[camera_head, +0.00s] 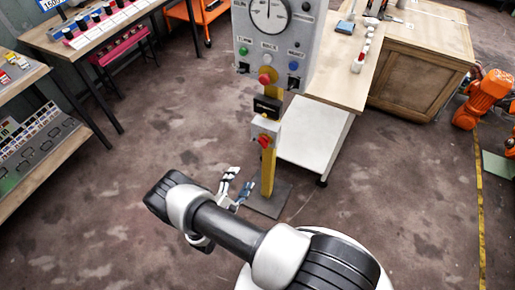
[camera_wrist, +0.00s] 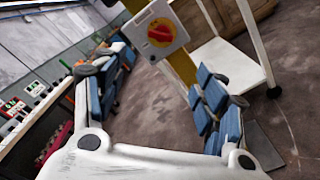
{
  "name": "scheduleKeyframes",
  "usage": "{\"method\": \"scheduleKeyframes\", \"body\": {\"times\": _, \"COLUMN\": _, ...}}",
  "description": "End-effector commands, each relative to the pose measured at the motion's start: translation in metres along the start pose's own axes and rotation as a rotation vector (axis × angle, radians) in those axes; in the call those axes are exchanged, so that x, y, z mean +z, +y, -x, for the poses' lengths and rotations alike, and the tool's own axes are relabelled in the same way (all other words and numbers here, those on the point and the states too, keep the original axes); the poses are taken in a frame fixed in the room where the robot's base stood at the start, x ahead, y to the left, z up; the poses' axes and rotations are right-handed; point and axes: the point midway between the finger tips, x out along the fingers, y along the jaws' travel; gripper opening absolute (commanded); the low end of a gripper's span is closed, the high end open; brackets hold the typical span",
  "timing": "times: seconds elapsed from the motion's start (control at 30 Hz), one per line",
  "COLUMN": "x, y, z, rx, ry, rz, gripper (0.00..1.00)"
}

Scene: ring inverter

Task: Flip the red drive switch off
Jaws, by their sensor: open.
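The red drive switch (camera_head: 263,140) is a red rotary knob on a small grey box, mounted on a yellow post below the gauge panel. In the wrist view the red knob (camera_wrist: 162,33) sits on a yellow disc on the grey box, at the top centre, beyond the fingertips. My gripper (camera_head: 238,188) is low and to the left of the post in the head view, apart from the switch. In the wrist view my gripper (camera_wrist: 165,75) is open and empty, with its blue-padded fingers spread on either side.
The grey gauge panel (camera_head: 275,35) with several buttons tops the post. A white-sided bench (camera_head: 315,140) stands right behind it. A workbench (camera_head: 85,35) with several items is at the upper left. An orange robot (camera_head: 485,98) is at the far right. Floor left of the post is clear.

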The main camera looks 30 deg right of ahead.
Motion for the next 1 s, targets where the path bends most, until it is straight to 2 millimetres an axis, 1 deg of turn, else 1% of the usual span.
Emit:
{"method": "scheduleKeyframes", "body": {"times": 0.07, "x": -0.001, "y": -0.002, "z": -0.005, "rx": 0.002, "ry": 0.001, "rz": 0.000, "gripper": 0.65}}
{"method": "scheduleKeyframes", "body": {"times": 0.17, "x": 0.000, "y": -0.002, "z": -0.018, "rx": -0.001, "ry": -0.002, "rz": 0.000, "gripper": 0.65}}
{"method": "scheduleKeyframes", "body": {"times": 0.7, "x": 0.000, "y": -0.003, "z": -0.133, "rx": -0.003, "ry": -0.004, "rz": -0.001, "gripper": 0.65}}
{"method": "scheduleKeyframes", "body": {"times": 0.83, "x": 0.000, "y": -0.003, "z": -0.154, "rx": -0.002, "ry": -0.003, "rz": -0.001, "gripper": 0.65}}
{"method": "scheduleKeyframes", "body": {"times": 1.0, "x": 0.000, "y": -0.002, "z": -0.169, "rx": -0.001, "ry": -0.001, "rz": 0.000, "gripper": 0.65}}
